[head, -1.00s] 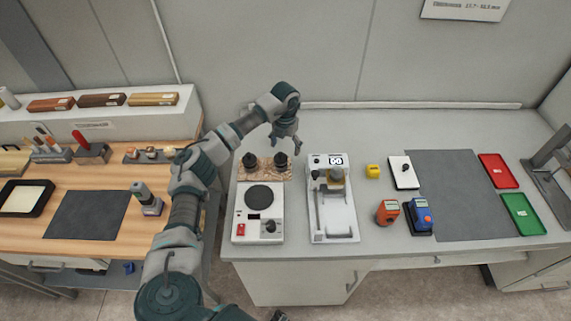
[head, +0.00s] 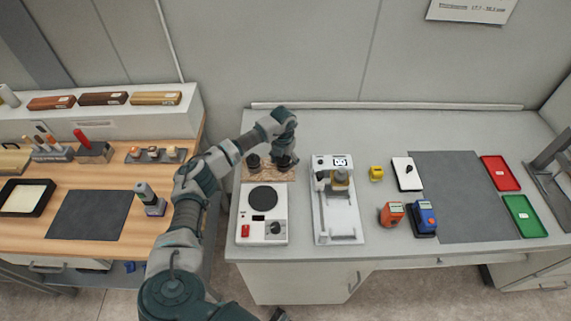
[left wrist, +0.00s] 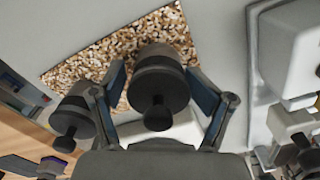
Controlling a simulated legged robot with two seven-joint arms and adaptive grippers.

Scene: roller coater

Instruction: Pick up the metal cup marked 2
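Two dark metal cups with knobs stand on a speckled cork-like board (left wrist: 105,62) at the back of the grey bench. The left cup (head: 254,162) is apart from my gripper and also shows in the left wrist view (left wrist: 74,116). The right cup (left wrist: 158,82) lies between the two fingers of my left gripper (left wrist: 156,76). The fingers are spread on either side of it, with a small gap at least on the left. In the head view my left gripper (head: 285,157) comes down over this cup and partly hides it. No number is readable on either cup.
A hot-plate-like device (head: 263,215) stands in front of the board. A white coater machine (head: 338,215) stands close on the right.

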